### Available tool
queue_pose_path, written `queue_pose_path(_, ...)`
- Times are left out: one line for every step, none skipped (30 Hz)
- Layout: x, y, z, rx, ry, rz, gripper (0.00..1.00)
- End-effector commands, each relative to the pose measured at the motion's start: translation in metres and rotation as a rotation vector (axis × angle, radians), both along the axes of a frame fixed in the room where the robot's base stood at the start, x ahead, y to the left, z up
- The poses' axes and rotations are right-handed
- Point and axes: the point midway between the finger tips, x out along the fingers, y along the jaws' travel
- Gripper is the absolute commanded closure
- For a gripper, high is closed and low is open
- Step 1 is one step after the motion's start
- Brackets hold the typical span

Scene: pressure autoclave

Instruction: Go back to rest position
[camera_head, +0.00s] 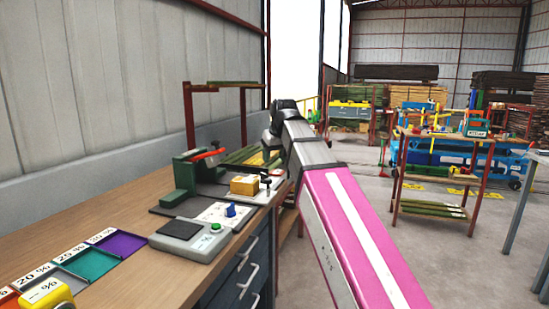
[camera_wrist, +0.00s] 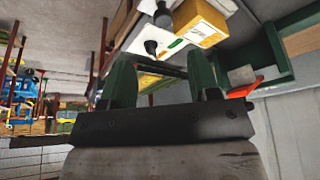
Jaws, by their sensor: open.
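My gripper (camera_head: 271,138) is at the end of my pink and white arm, past the right edge of the workbench in the head view. In the wrist view, the two dark green fingers of my gripper (camera_wrist: 158,66) stand apart with nothing held between them. A green device with a red handle (camera_head: 188,172) stands on the bench to the left of my gripper. Its green frame (camera_wrist: 279,52) and red handle (camera_wrist: 243,90) show at the right of the wrist view. A yellow block (camera_head: 244,186) sits in front of it and also shows in the wrist view (camera_wrist: 201,23).
The wooden workbench (camera_head: 150,195) runs along the left wall. A grey box with a green button (camera_head: 189,240), a blue knob (camera_head: 231,210) and coloured percent-marked trays (camera_head: 88,264) lie on it. A red-framed shelf (camera_head: 435,180) stands at the right. The floor between is open.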

Motion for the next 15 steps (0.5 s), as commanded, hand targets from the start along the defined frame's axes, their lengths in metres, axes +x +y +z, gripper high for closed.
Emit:
queue_pose_path(0.0, 0.0, -0.001, 0.0, 0.0, 0.0, 0.44)
queue_pose_path(0.0, -0.001, -0.002, 0.0, 0.001, -0.001, 0.44)
queue_pose_path(0.001, -0.002, -0.005, -0.001, 0.003, -0.004, 0.44)
queue_pose_path(0.001, -0.003, -0.009, -0.002, 0.006, -0.007, 0.44)
queue_pose_path(0.002, -0.004, -0.014, -0.002, 0.009, -0.011, 0.44)
queue_pose_path(0.003, -0.007, -0.023, -0.004, 0.016, -0.018, 0.44)
queue_pose_path(0.004, -0.01, -0.031, -0.005, 0.022, -0.025, 0.44)
queue_pose_path(0.005, -0.013, -0.04, -0.007, 0.028, -0.032, 0.44)
queue_pose_path(0.006, -0.018, -0.053, -0.009, 0.038, -0.043, 0.44)
queue_pose_path(0.007, -0.021, -0.062, -0.011, 0.044, -0.051, 0.44)
queue_pose_path(0.007, -0.025, -0.073, -0.012, 0.051, -0.059, 0.44)
queue_pose_path(0.008, -0.029, -0.086, -0.015, 0.06, -0.071, 0.44)
queue_pose_path(0.009, -0.033, -0.097, -0.016, 0.068, -0.078, 0.44)
queue_pose_path(0.009, -0.036, -0.106, -0.017, 0.073, -0.087, 0.44)
queue_pose_path(0.009, -0.041, -0.119, -0.02, 0.083, -0.099, 0.44)
